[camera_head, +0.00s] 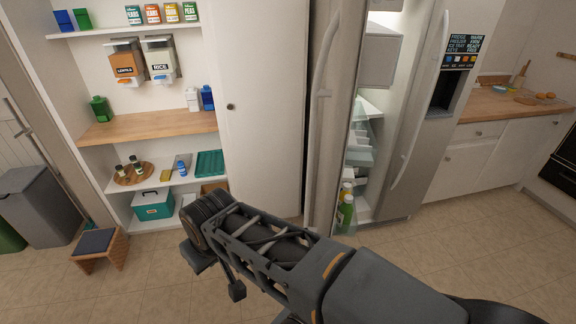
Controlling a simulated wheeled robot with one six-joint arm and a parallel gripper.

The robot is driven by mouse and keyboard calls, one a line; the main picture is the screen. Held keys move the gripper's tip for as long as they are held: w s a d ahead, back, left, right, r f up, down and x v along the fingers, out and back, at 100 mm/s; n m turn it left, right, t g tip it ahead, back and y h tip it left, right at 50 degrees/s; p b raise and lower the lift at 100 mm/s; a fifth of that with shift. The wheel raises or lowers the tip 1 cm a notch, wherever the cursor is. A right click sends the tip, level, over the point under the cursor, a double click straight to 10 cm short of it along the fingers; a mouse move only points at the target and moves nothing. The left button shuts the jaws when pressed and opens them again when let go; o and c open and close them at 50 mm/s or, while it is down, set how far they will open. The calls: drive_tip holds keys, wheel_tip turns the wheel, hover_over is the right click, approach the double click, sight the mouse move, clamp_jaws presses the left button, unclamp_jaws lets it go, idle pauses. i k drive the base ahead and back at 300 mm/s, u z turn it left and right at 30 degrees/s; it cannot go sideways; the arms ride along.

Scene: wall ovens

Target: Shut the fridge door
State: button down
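The fridge (405,190) is a steel two-door unit at the right of centre. Its left door (328,165) stands open, swung out toward me and seen nearly edge-on, with a long vertical handle (322,75) on its outer face. The lit inside shows white shelves and clear drawers (360,140). The right door (425,85), with the dispenser, looks shut. My gripper (217,274) is low and left of the open door, apart from it. Its two dark fingertips are spread with only floor between them, and it is empty.
Green bottles (345,208) sit low by the open door. A white cupboard door (262,110) and pantry shelves (150,128) are on the left. A small step stool (98,245) and grey bin (45,205) stand at far left. Tiled floor before the fridge is clear.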

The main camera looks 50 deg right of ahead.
sight(362, 53)
drive_tip(key=z, duration=0.35)
drive_tip(key=i, duration=0.85)
drive_tip(key=z, duration=0.7)
